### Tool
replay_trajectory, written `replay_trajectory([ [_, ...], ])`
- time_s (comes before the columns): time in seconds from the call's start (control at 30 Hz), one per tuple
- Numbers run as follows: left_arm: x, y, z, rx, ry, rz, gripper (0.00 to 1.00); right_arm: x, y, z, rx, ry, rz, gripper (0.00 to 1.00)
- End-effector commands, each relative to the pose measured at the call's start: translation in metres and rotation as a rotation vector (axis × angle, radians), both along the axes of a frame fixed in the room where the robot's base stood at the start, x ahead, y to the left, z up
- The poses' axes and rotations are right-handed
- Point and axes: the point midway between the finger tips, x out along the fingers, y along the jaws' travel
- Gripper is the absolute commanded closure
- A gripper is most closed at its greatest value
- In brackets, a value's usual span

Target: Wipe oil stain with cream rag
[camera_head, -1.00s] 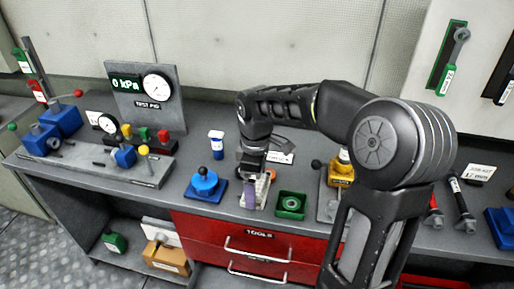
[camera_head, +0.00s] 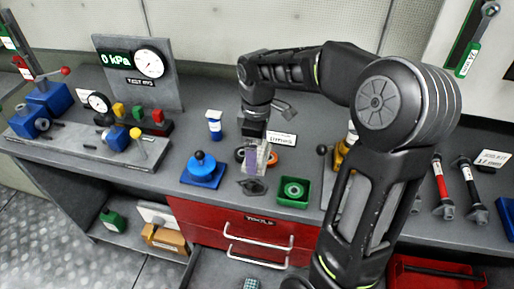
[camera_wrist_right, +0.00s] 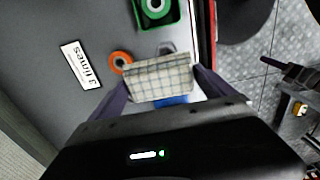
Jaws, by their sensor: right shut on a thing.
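The cream rag (camera_head: 262,161), a block with a grey grid pattern, is held between the fingers of my right gripper (camera_head: 252,156), above the front part of the bench. In the right wrist view, the rag (camera_wrist_right: 158,78) sits between the two fingertips of the gripper (camera_wrist_right: 158,86). A dark oil stain (camera_head: 252,187) shows on the grey bench top just below the rag, between the blue-based knob and the green tray. Part of a grey patch, likely the stain (camera_wrist_right: 166,47), shows past the rag's edge in the wrist view. My left gripper is not in view.
A blue-based knob (camera_head: 202,171) stands left of the stain, a green tray (camera_head: 294,192) right of it. Red drawers (camera_head: 240,232) are below the bench edge.

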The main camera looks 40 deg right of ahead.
Motion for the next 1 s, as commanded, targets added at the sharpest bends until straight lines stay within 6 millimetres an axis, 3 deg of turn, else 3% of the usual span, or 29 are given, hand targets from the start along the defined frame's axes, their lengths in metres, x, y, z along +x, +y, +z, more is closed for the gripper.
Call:
replay_trajectory([
  [0.2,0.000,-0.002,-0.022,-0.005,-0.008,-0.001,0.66,0.000,0.000,-0.028,0.000,0.001,0.000,0.40],
  [0.37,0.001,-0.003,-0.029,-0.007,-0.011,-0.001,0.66,0.000,0.000,-0.039,0.001,0.001,0.000,0.40],
  [0.8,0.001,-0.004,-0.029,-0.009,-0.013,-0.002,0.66,0.000,0.001,-0.040,0.000,0.000,0.002,0.40],
  [1.0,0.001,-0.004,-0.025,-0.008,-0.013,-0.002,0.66,0.006,0.012,-0.037,0.002,0.001,0.032,0.40],
])
